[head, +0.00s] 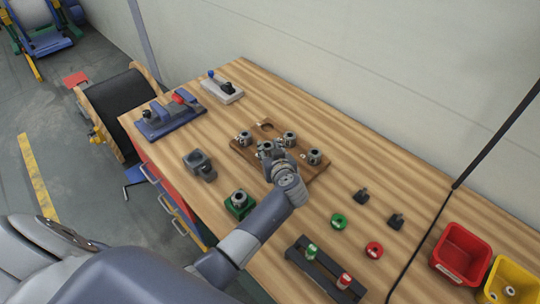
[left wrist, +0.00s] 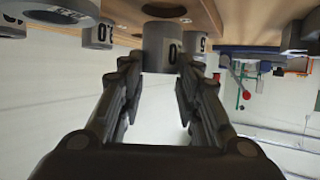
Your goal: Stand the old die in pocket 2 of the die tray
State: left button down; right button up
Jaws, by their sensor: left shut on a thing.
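My left gripper (head: 268,152) is over the wooden die tray (head: 250,157). In the left wrist view, which looks upside down, the gripper (left wrist: 158,72) is shut on a grey cylindrical die (left wrist: 162,48) marked with a 0. The held die is upright, close above the tray, near a dark round pocket (left wrist: 163,11); I cannot tell whether it touches. Other grey dies stand in the tray at the left (head: 243,138), back (head: 289,138) and right (head: 314,156). An empty pocket (head: 266,125) shows at the tray's far side. Pocket numbers are not readable.
A green holder (head: 239,206) with a grey die stands in front of the tray. A dark block (head: 198,164) and a blue fixture (head: 168,118) are to the left. Green (head: 338,221) and red (head: 374,250) rings, a dark rack (head: 326,270) and a red bin (head: 461,252) are to the right.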

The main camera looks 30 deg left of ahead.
pick_arm(q)
jog(key=shift+w+f, duration=0.1)
jog(key=shift+f, duration=1.1)
pick_arm(e)
jog(key=shift+d, duration=0.95)
jog(key=shift+a, duration=0.1)
pick_arm(q)
jog(key=shift+f, duration=0.1)
jog(key=c, duration=1.2)
grip_release()
jog(key=shift+f, duration=0.1)
jog(key=shift+r, duration=0.2)
jog(key=b+v, duration=0.1)
jog(key=v, duration=1.1)
pick_arm(e)
jog(key=shift+a+f, duration=0.25)
jog(key=shift+f, duration=0.2)
jog(key=shift+a, duration=0.15)
